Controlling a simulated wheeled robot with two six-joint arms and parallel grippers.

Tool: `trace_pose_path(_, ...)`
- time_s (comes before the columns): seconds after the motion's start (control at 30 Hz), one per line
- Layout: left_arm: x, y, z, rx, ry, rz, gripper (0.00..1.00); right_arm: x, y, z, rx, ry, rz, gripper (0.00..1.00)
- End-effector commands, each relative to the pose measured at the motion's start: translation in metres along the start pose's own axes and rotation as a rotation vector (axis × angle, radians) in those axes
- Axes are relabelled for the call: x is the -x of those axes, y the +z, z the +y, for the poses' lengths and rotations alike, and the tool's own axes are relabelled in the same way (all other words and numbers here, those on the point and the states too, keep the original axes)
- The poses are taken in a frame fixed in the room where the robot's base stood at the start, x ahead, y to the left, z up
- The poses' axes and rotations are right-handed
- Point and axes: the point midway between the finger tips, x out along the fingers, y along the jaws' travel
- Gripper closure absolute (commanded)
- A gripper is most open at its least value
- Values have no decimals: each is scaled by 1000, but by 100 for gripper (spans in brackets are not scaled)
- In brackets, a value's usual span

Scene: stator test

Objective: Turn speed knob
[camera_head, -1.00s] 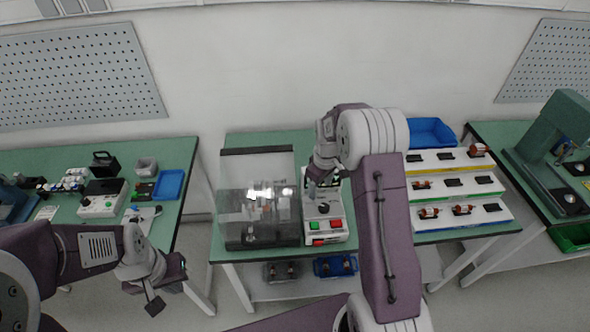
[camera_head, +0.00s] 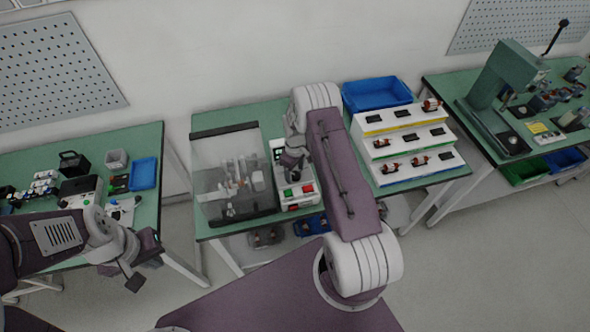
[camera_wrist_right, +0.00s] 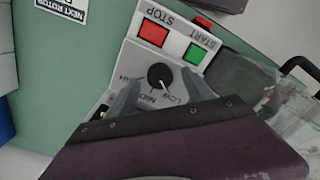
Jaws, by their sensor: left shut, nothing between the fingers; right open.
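The speed knob (camera_wrist_right: 160,76) is a round black dial with a white pointer line on the white control box (camera_wrist_right: 128,62). Printed marks LOW, MID and HIGH surround it, and the line points toward LOW. My right gripper (camera_wrist_right: 160,80) is open, with one finger on each side of the knob; whether they touch it I cannot tell. In the head view the box (camera_head: 299,199) stands on the middle table, and my right arm hides the knob. My left gripper (camera_head: 136,276) is shut and empty, out in front of the left table.
Red STOP (camera_wrist_right: 153,32) and green START (camera_wrist_right: 195,54) buttons sit close to the knob. A clear-covered machine (camera_head: 232,180) stands left of the box. A tiered white rack (camera_head: 415,165) and blue bin (camera_head: 376,94) are on the right.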

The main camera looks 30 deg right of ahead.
Motion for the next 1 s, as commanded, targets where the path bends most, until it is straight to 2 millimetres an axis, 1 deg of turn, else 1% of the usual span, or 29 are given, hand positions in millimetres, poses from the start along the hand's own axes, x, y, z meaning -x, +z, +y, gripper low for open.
trace_pose_path(0.1,3,0,0,0,0,0,100,-7,0,0,0,0,0,40)
trace_pose_path(0.3,2,0,0,0,0,0,100,-8,0,0,0,0,0,40)
trace_pose_path(0.33,2,0,0,0,0,0,100,-8,0,0,0,0,0,43)
trace_pose_path(0.53,2,0,0,0,0,0,100,-8,0,0,0,0,0,98)
trace_pose_path(0.57,2,0,0,0,0,0,100,-8,0,0,0,0,0,100)
trace_pose_path(0.77,0,0,0,0,0,0,100,-8,0,0,-16,0,0,100)
trace_pose_path(1.0,-11,1,0,0,0,0,100,-10,0,0,-127,1,0,100)
